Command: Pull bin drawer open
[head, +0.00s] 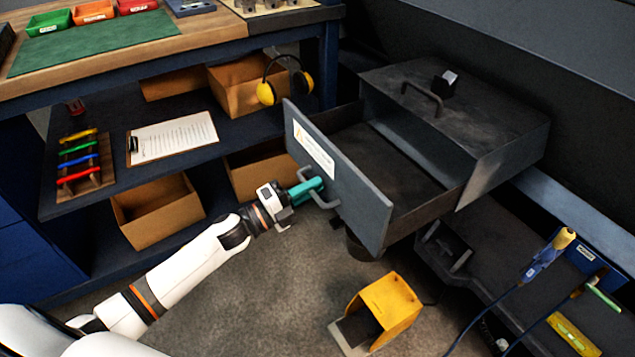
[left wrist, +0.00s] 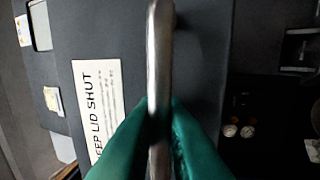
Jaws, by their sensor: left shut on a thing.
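The bin drawer (head: 342,184) is a dark grey box drawer with a white label on its front. It stands pulled well out of its housing (head: 500,130), and its empty-looking inside shows from above. My left gripper (head: 313,190) has teal fingers and is shut on the drawer's handle (head: 325,201). In the left wrist view the metal handle (left wrist: 160,70) runs upright between the two teal fingers (left wrist: 160,140). A label (left wrist: 97,105) reading "EEP LID SHUT" shows beside it. My right gripper is in neither view.
A blue workbench (head: 290,28) with shelves, cardboard boxes and a clipboard (head: 172,138) stands at the left. A yellow foot pedal (head: 388,303) is on the floor below the drawer. Bare floor (head: 270,290) lies in front.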

